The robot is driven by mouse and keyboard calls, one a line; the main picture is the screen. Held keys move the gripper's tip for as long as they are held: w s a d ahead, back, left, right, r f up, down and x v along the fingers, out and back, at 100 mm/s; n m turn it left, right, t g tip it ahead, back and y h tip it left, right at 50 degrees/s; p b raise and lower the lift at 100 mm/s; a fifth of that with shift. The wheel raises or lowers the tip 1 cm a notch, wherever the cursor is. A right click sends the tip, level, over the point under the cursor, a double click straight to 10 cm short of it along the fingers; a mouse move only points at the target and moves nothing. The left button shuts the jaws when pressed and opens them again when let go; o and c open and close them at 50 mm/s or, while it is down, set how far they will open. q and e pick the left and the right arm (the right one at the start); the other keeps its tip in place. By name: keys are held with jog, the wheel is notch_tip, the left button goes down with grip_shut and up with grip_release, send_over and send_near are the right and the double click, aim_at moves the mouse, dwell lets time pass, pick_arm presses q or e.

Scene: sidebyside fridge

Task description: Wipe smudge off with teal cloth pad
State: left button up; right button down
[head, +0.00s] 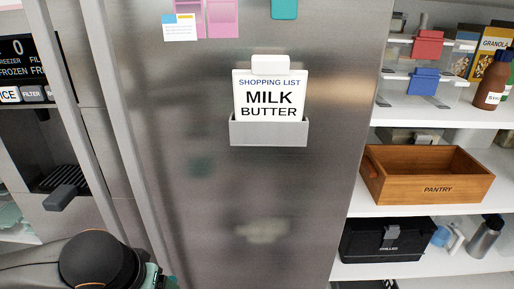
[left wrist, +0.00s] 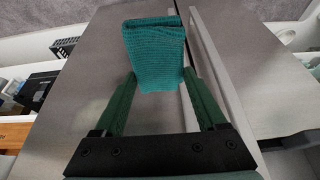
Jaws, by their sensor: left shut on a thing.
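The teal cloth pad (left wrist: 155,50) is a ribbed, knitted-looking block. My left gripper (left wrist: 158,82) is shut on it, with one green finger on each side, in the left wrist view. The pad extends beyond the fingertips, in front of the grey fridge door; whether it touches the door I cannot tell. In the head view, a pale blurry smudge (head: 262,231) shows on the steel fridge door (head: 330,190), below the shopping list holder. A fainter dark greenish patch lies higher left; I cannot tell if it is a reflection. My right gripper is not in view.
A grey holder (head: 268,132) with a shopping list (head: 270,97) sits on the door. Long vertical handles (head: 125,130) run left of it, beside an ice dispenser (head: 40,130). Pantry shelves with a wooden crate (head: 425,180) stand at right.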

pick_arm(q)
jog(key=shift+w+d+r, duration=0.1)
jog(key=shift+w+r, duration=0.05)
jog(key=shift+w, duration=0.05)
jog(key=shift+s, duration=0.1)
notch_tip(320, 180, up, 3)
jog(key=p, duration=0.3)
jog(key=shift+r, duration=0.1)
jog(key=shift+f, duration=0.2)
